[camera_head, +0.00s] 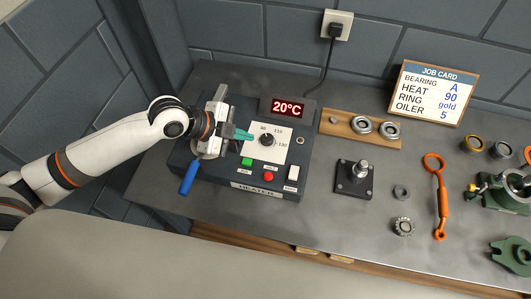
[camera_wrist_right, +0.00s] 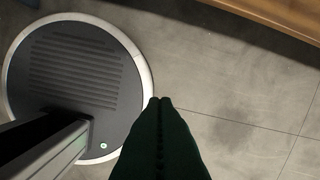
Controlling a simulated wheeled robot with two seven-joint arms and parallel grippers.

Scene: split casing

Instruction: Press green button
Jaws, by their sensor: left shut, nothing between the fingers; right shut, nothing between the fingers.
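The green button (camera_head: 247,161) is on the sloped front of the dark heater box (camera_head: 225,183), left of a red button (camera_head: 268,176). My left gripper (camera_head: 249,136) is over the heater, its teal fingers shut and empty. In the picture its fingertips are just above the green button, near the left edge of the white dial plate (camera_head: 281,153). I cannot tell how high they are over the panel. My right gripper (camera_wrist_right: 160,101) shows in the right wrist view, shut and empty over the floor.
The heater also has a black dial (camera_head: 266,140), a white switch (camera_head: 293,173) and a blue handle (camera_head: 188,178). Its display (camera_head: 287,107) reads 20°C. To the right are a wooden bearing board (camera_head: 345,128), a black stand (camera_head: 353,190), an orange tool (camera_head: 440,195) and a job card (camera_head: 433,92).

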